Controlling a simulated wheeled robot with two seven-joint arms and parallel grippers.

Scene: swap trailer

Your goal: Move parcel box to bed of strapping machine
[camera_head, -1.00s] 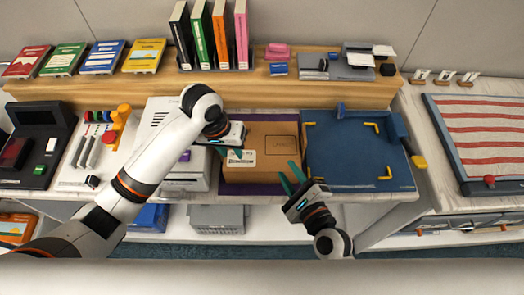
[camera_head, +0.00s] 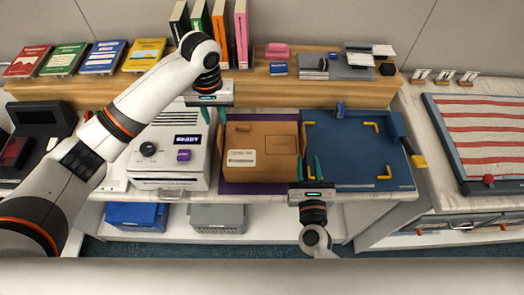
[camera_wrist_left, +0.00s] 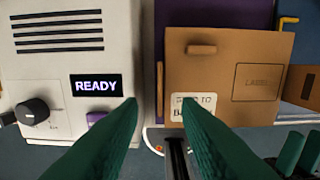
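The parcel box (camera_head: 262,138), brown cardboard with a white label, lies on a purple mat (camera_head: 262,188); it also shows in the left wrist view (camera_wrist_left: 215,75). To its right is a blue bed (camera_head: 350,150) with yellow corner marks, probably the strapping machine's. My left gripper (camera_head: 213,115) is open and empty, above the gap between the box's left side and a white machine. In the left wrist view its fingers (camera_wrist_left: 160,106) point down there, one overlapping the box label. My right gripper (camera_head: 309,165) is open, fingers upright near the box's front right corner; contact is unclear.
The white machine (camera_head: 170,155) with a READY display stands close left of the box. A wooden shelf (camera_head: 280,92) with binders runs behind. The bed's surface is clear.

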